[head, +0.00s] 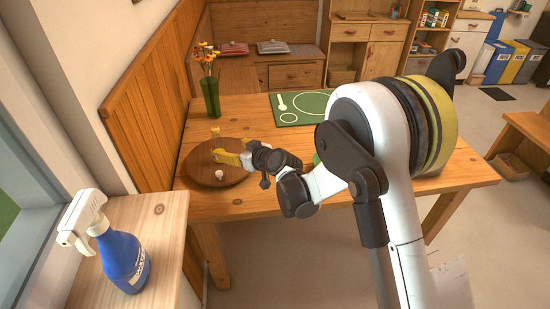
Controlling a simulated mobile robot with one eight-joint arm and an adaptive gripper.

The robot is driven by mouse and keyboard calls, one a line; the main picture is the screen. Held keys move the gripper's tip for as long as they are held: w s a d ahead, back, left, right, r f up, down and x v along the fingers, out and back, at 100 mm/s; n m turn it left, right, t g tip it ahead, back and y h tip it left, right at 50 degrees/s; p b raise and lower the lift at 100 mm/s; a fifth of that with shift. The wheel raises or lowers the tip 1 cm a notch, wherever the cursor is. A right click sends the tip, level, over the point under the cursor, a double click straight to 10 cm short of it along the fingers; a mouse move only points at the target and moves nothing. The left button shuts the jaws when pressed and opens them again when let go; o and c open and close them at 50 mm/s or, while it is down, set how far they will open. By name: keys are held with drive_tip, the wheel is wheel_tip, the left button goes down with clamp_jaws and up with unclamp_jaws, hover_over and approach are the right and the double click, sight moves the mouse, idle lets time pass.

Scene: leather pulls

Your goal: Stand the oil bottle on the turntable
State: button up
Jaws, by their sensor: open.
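The turntable (196,167) is a round dark-brown wooden disc on the near left part of the wooden table. A small pale object (219,174) is at the turntable's near side, in front of the fingers. A small yellowish item (215,131) stands at or just behind its far edge. I cannot make out the oil bottle for certain; my fingers and wrist hide part of the disc.
A green glass vase with flowers (211,98) stands behind the turntable. A green placemat (287,116) lies at the table's back. A blue spray bottle (125,262) stands on the near-left wooden ledge (165,225). A wood-panelled bench back (145,110) borders the table's left side.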

drive_tip(key=s+d+r+m+h, duration=0.2)
drive_tip(key=s+d+r, duration=0.45)
drive_tip(key=d, duration=0.45)
drive_tip(key=s+d+r+m+h, duration=0.25)
drive_tip(key=s+d+r, duration=0.25)
drive_tip(key=d+r, duration=0.4)
drive_tip(key=s+d+f+m+g+h, duration=0.1)
drive_tip(key=s+d+f+m+h, duration=0.1)
drive_tip(key=s+d, duration=0.7)
drive_tip(key=s+d+f+m+g+h, duration=0.1)
drive_tip(key=s+d+m+h, duration=0.2)
drive_tip(key=s+d, duration=0.7)
drive_tip(key=shift+s+f, duration=0.35)
drive_tip(key=shift+s, duration=0.7)
